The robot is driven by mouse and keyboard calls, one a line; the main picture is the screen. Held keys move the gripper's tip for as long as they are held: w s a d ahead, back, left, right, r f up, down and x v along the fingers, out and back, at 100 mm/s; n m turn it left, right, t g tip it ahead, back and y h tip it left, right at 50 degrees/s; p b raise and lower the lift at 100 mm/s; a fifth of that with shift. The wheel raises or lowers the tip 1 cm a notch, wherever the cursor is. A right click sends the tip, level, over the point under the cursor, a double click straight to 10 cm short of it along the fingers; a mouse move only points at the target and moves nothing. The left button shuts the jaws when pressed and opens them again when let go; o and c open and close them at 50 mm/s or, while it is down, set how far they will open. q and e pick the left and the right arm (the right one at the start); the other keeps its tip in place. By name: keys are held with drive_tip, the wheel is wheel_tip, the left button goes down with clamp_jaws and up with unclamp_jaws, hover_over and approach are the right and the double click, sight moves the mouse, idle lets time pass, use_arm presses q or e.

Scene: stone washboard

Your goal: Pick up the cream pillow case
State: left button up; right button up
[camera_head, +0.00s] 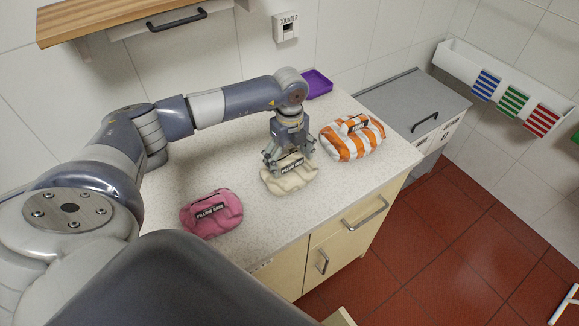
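The cream pillow case (288,181) is a folded bundle with a dark label, lying on the speckled counter. My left gripper (287,158) points down right over it, with its fingers at the bundle's upper side. The fingers look spread apart, one on each side of the label, and I cannot tell whether they touch the cloth. My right gripper is not in view.
A pink pillow case (212,212) lies to the left on the counter (240,247). An orange and white striped bundle (352,138) lies close on the right. A purple tray (317,83) is behind. A wooden shelf (110,18) hangs above. A grey-lidded box (413,100) stands to the right.

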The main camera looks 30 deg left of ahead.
sight(290, 157)
use_arm(q)
drive_tip(key=c, duration=0.7)
drive_tip(key=shift+r+b, duration=0.45)
wheel_tip(290, 157, up, 2)
drive_tip(key=shift+w+r+b, duration=0.1)
drive_tip(key=shift+r+b, duration=0.05)
drive_tip(key=shift+b, duration=0.7)
drive_tip(key=shift+s+d+r+b, duration=0.3)
drive_tip(key=shift+s+d+b, duration=0.5)
drive_tip(key=shift+s+d, duration=1.1)
drive_tip(key=shift+s+d+r+b, duration=0.35)
drive_tip(key=shift+s+d+b, duration=0.6)
drive_tip(key=shift+s, duration=1.6)
drive_tip(key=shift+s+d+r+b, duration=0.3)
drive_tip(key=shift+s+d+b, duration=0.3)
drive_tip(key=shift+s+d, duration=1.4)
drive_tip(key=shift+s+a, duration=0.25)
